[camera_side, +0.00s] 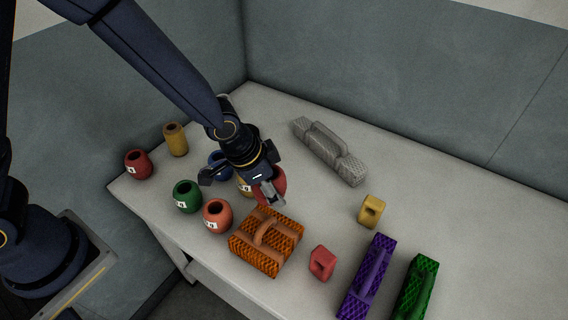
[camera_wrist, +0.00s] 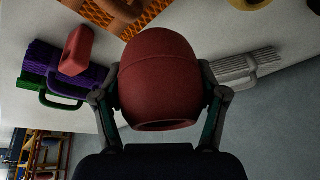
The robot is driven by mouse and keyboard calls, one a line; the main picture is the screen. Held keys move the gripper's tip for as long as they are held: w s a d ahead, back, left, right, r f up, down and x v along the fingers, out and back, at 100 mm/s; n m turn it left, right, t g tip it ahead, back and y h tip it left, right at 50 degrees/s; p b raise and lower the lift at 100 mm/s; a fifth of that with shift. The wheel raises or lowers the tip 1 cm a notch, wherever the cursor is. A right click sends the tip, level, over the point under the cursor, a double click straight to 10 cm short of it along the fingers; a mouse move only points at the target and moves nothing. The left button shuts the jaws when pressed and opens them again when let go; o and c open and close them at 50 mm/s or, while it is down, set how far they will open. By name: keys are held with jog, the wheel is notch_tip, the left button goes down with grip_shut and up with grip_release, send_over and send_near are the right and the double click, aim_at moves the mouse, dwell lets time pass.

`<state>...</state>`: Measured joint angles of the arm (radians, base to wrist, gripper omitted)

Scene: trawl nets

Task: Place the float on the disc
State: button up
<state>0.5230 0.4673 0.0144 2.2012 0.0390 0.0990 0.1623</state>
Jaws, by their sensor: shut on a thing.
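My gripper (camera_side: 268,190) is shut on a red barrel-shaped float (camera_wrist: 160,75), with one finger on each side of it in the wrist view. In the side view the red float (camera_side: 279,181) is partly hidden by the gripper, above the rear-left part of the table. I cannot tell whether it touches the table. Other barrel-shaped floats stand at the left: red (camera_side: 138,165), yellow (camera_side: 175,140), green (camera_side: 187,197) and orange (camera_side: 216,217). Blue (camera_side: 216,160) and yellow ones beside the gripper are partly hidden. I cannot make out a disc in either view.
An orange net block (camera_side: 267,242) with a handle lies close in front of the gripper. Grey (camera_side: 330,152), purple (camera_side: 366,278) and green (camera_side: 416,290) handled blocks lie to the right. Small yellow (camera_side: 371,211) and red (camera_side: 322,263) pieces lie between them. Walls (camera_side: 400,80) stand behind.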

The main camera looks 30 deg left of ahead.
jog(key=w+a+r+n+y, duration=0.1)
jog(key=w+a+r+n, duration=0.2)
jog(key=a, duration=0.9)
jog(key=w+a+n+y, duration=0.1)
jog(key=w+a+n, duration=0.35)
jog(key=a, duration=0.85)
jog(key=shift+m+t, duration=0.4)
jog(key=shift+m, duration=0.05)
jog(key=w+f, duration=0.3)
jog(key=w, duration=0.1)
jog(key=w+a+f, duration=0.1)
jog(key=w+f, duration=0.1)
jog(key=w, duration=0.3)
jog(key=w+f, duration=0.3)
jog(key=w, duration=0.2)
jog(key=shift+a+f, duration=0.2)
jog(key=shift+f, duration=0.15)
jog(key=shift+w+f, duration=0.35)
jog(key=shift+f, duration=0.05)
jog(key=shift+w+f, duration=0.2)
jog(key=shift+f, duration=1.55)
jog(key=o, duration=1.2)
jog(key=shift+f, duration=0.15)
jog(key=shift+c, duration=0.2)
